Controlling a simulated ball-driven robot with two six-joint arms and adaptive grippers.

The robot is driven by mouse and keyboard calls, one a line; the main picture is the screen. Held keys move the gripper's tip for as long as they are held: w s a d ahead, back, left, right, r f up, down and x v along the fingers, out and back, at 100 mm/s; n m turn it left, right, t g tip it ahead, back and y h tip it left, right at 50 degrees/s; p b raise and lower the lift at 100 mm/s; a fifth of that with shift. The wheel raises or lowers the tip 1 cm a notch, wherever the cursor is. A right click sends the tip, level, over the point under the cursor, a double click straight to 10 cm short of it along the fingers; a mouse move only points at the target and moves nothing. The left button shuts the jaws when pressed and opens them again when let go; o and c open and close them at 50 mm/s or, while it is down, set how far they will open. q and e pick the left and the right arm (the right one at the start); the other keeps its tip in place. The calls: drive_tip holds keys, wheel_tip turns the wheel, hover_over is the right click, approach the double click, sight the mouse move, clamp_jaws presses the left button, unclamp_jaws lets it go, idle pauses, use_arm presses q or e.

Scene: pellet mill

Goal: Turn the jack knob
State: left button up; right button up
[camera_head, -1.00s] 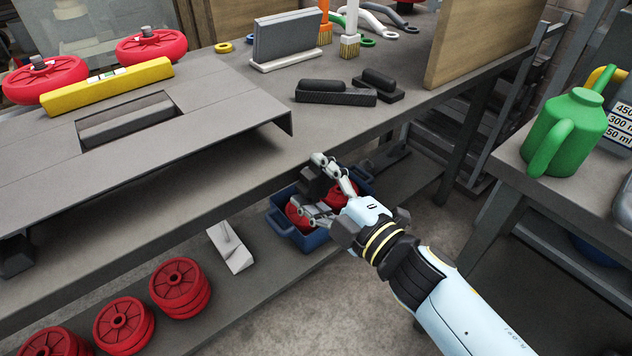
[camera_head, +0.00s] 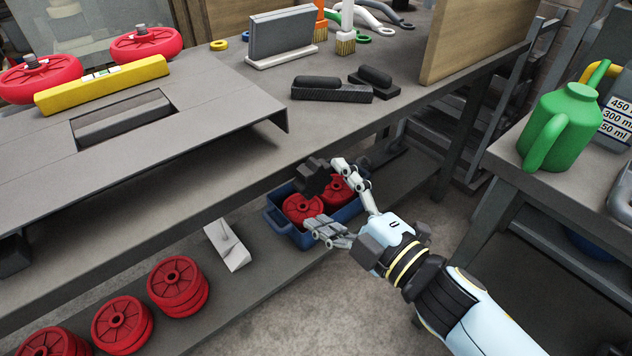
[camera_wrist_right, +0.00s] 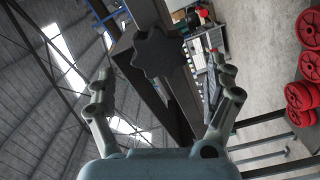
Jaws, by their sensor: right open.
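The jack knob (camera_head: 313,177) is dark and lobed, at the front edge of the grey workbench, above the blue bin. In the right wrist view the knob (camera_wrist_right: 160,52) shows ahead, between and beyond my two spread fingers. My right gripper (camera_head: 325,193) is open and empty, just to the right of the knob, with a gap between them. It also shows in the wrist view (camera_wrist_right: 162,72). What the knob is mounted on is mostly hidden. My left gripper is not in view.
A blue bin (camera_head: 282,226) with red wheels sits on the lower shelf below the knob. Several red wheels (camera_head: 178,283) are stacked at the lower left. A green watering can (camera_head: 566,125) stands on the right table. Floor between the tables is clear.

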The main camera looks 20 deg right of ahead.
drive_tip(key=v, duration=0.7)
drive_tip(key=shift+s, duration=0.25)
drive_tip(key=shift+w+r, duration=0.1)
drive_tip(key=shift+r, duration=0.05)
drive_tip(key=s+d+f+m+g+h, duration=0.2)
drive_tip(key=s+d+f+m, duration=0.1)
drive_tip(key=f, duration=0.6)
drive_tip(key=s+d+f+m+g+h, duration=0.2)
drive_tip(key=s+d+f+m+g, duration=0.1)
drive_tip(key=f, duration=0.6)
drive_tip(key=s+d+f+m+g+h, duration=0.2)
drive_tip(key=d+f+m, duration=0.1)
drive_tip(key=f, duration=0.6)
drive_tip(key=s+d+f+m+g, duration=0.1)
drive_tip(key=s+f+m+g, duration=0.1)
drive_tip(key=s, duration=0.6)
drive_tip(key=s+d+f+m+g, duration=0.1)
drive_tip(key=s+f+m+g, duration=0.2)
drive_tip(key=s+f, duration=0.3)
drive_tip(key=s+d+f+m+g+h, duration=0.1)
drive_tip(key=s+d+f+m+g, duration=0.1)
drive_tip(key=s, duration=0.9)
wheel_tip(320, 180, down, 3)
drive_tip(key=shift+s+r+m+g, duration=0.15)
drive_tip(key=shift+m+g, duration=0.55)
drive_tip(key=shift+g, duration=0.4)
